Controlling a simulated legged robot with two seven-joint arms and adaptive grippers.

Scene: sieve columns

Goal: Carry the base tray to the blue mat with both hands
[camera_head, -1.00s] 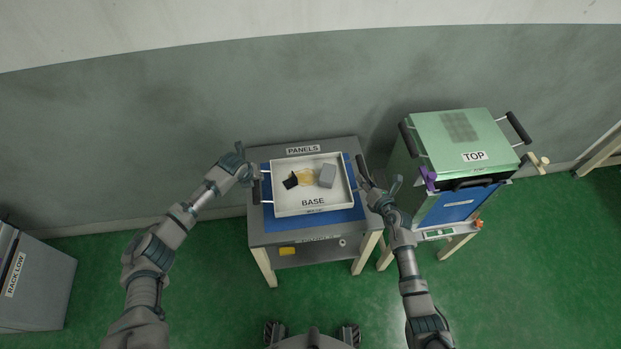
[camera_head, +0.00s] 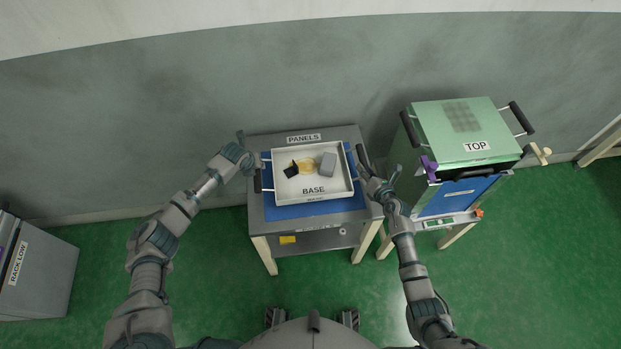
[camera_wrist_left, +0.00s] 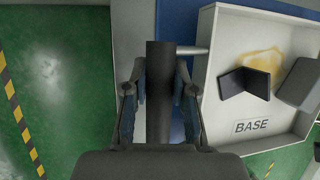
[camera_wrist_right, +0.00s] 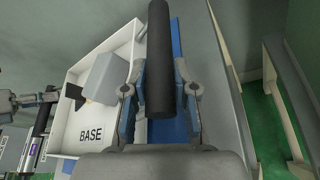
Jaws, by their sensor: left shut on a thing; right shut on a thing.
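The white base tray (camera_head: 313,199) is over the blue mat (camera_head: 285,211) on the grey table, with blue showing around it. I cannot tell whether it touches the mat. In it lie a black angled piece (camera_head: 291,170), a grey block (camera_head: 327,164) and a yellowish patch (camera_head: 305,166). My left gripper (camera_head: 254,172) is shut on the tray's left dark handle bar (camera_wrist_left: 160,90). My right gripper (camera_head: 364,172) is shut on the right handle bar (camera_wrist_right: 159,60).
The table (camera_head: 345,232) has a PANELS label at its back edge and a yellow item (camera_head: 288,240) below its front. A green-topped box labelled TOP (camera_head: 440,135) stands on a stand to the right. A grey rack (camera_head: 40,268) is at the left.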

